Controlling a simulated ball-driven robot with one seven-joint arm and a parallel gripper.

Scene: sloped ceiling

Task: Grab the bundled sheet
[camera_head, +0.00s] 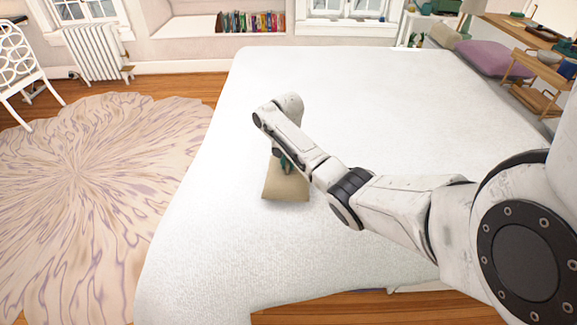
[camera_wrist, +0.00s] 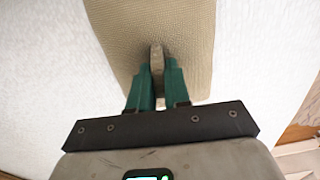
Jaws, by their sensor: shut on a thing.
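The bundled sheet (camera_head: 284,187) is a beige, textured cloth on the white bed, below the end of my arm in the head view. In the wrist view the sheet (camera_wrist: 185,30) reaches from the top edge down past my fingertips. My gripper (camera_wrist: 157,62) has green fingers, shut on a raised fold of the sheet. In the head view my gripper (camera_head: 284,163) is mostly hidden behind my arm, at the sheet's upper part. Whether the sheet touches the bed all over cannot be told.
The white bed (camera_head: 230,230) is wide and clear around the sheet. A purple pillow (camera_head: 492,58) lies at its far right, near a wooden shelf (camera_head: 535,75). A round patterned rug (camera_head: 90,190) and a white chair (camera_head: 22,60) are on the left.

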